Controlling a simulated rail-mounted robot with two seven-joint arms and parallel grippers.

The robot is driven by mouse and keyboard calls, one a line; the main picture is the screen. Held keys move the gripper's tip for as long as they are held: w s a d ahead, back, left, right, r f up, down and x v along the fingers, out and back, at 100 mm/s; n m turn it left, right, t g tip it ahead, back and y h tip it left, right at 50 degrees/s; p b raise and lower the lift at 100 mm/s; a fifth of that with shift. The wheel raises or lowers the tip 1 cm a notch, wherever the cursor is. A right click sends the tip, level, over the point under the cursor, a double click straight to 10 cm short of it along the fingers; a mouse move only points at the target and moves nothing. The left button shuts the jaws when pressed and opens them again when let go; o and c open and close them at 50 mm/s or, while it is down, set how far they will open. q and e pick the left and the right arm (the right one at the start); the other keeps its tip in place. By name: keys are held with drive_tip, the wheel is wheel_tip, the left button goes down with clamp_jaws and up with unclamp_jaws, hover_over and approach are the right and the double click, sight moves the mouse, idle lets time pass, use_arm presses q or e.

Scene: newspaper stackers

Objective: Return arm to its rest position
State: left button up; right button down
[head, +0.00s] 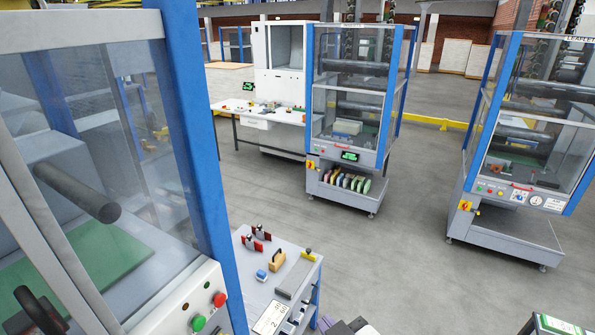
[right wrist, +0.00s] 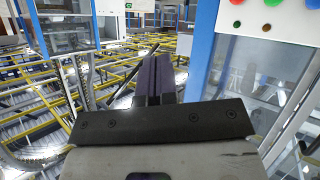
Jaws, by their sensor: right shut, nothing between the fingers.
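My right gripper (head: 347,326) shows only in part at the bottom edge of the head view, beside the corner of a small grey workbench. In the right wrist view its two dark fingers (right wrist: 155,80) lie side by side, shut, with nothing held. My left gripper does not show in either view.
A glass-walled machine with blue posts (head: 195,150) stands close at the left. The workbench (head: 292,272) carries clamps, a wooden block and a small blue item. Two more glazed machines (head: 350,155) (head: 515,195) stand further back. The grey floor (head: 415,260) between them is clear.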

drive_tip(key=s+d+f+m+g+h, duration=0.25)
drive_tip(key=s+d+f, duration=0.25)
drive_tip(key=d+f, duration=0.25)
drive_tip(key=s+d+f+m+g+h, duration=0.1)
drive_tip(key=s+d+f+m+h, duration=0.15)
drive_tip(key=s+d+f, duration=0.55)
drive_tip(key=s+d+f+g+p, duration=0.1)
drive_tip(key=s+f+g, duration=0.4)
drive_tip(key=s+f, duration=0.7)
drive_tip(key=shift+s+f, duration=0.2)
drive_tip(key=shift+s, duration=0.35)
